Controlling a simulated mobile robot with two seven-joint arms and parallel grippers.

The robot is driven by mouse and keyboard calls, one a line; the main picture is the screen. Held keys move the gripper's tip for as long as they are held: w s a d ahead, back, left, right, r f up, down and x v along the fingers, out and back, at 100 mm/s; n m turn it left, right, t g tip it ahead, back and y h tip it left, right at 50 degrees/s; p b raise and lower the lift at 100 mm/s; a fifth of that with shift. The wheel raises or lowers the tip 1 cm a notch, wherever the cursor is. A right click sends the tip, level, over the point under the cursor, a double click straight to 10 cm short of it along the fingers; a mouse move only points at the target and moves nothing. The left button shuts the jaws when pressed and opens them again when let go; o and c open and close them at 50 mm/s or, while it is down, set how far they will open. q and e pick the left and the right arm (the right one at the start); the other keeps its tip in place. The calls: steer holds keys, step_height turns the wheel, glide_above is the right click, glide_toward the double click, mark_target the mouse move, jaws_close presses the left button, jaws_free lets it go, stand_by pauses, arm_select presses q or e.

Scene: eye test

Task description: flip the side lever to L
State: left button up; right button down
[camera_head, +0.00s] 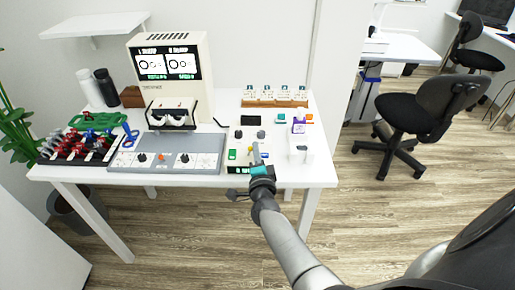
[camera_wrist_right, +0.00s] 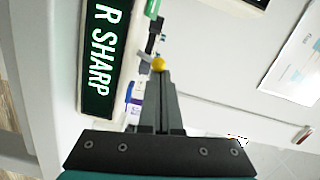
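The side lever shows in the right wrist view as a short grey rod with a yellow ball knob (camera_wrist_right: 158,64). It sits beside a dark panel (camera_wrist_right: 101,55) with lit letters reading "R SHARP". My right gripper (camera_wrist_right: 163,72) has its two fingers together, with the tips right at the knob; I cannot tell whether they touch it. In the head view my right gripper (camera_head: 257,157) is over the front edge of the control box (camera_head: 233,143), partly hiding it. No L mark is readable. My left gripper is not in view.
The white table (camera_head: 318,172) also bears a grey panel with dials (camera_head: 205,153), a beige eye-test machine (camera_head: 196,60), a rack of red-handled parts (camera_head: 75,152) and a white block (camera_head: 300,149). A black chair (camera_head: 407,115) stands at right. The floor in front is clear.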

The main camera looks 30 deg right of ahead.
steer(key=shift+w+a+r+n+p, duration=0.1)
steer(key=shift+a+r+n+p, duration=0.15)
steer(key=shift+n+p, duration=0.45)
steer(key=shift+a+n+p, duration=0.1)
steer(key=shift+n+p, duration=0.25)
steer(key=shift+n, duration=0.05)
steer(key=shift+w+a+n+p, duration=0.15)
steer(key=shift+n+p, duration=0.2)
steer(key=shift+n, duration=0.05)
